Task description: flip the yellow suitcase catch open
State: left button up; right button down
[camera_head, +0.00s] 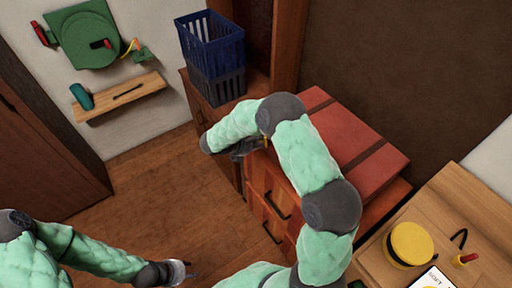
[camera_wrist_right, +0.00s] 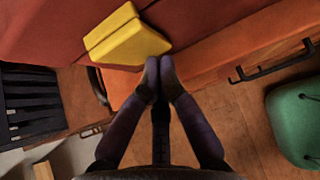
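The red suitcase (camera_head: 345,135) with brown straps lies on a wooden cabinet in the head view. Its yellow catch (camera_wrist_right: 127,40) shows large in the right wrist view, as two yellow pieces side by side on the suitcase's edge. My right gripper (camera_wrist_right: 159,68) has its fingertips together, right by the catch's near corner; I cannot tell whether they touch it. In the head view the right gripper (camera_head: 243,149) is at the suitcase's front left edge, partly hidden by my arm. My left gripper (camera_head: 186,270) hangs low over the floor, away from the suitcase; its fingers are too small to read.
A blue basket (camera_head: 212,50) stands on the cabinet behind the suitcase. Drawers with dark handles (camera_head: 278,205) are below it. A wooden table (camera_head: 440,235) at right holds a round yellow case (camera_head: 409,244). A wall shelf (camera_head: 122,97) is at left. The floor between is clear.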

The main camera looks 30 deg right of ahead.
jog(key=shift+d, duration=0.1)
jog(key=shift+r, duration=0.2)
pick_arm(q)
jog(key=shift+r+p, duration=0.45)
jog(key=shift+p, duration=0.25)
pick_arm(e)
jog(key=shift+w+r, duration=0.1)
jog(key=shift+r, duration=0.65)
pick_arm(q)
jog(key=p+v, duration=0.2)
jog(key=shift+a+r, duration=0.2)
jog(key=shift+a, duration=0.15)
pick_arm(e)
jog(key=a+f+v, duration=0.1)
jog(key=v, duration=1.2)
jog(key=shift+f, duration=0.2)
jog(key=shift+a, duration=0.15)
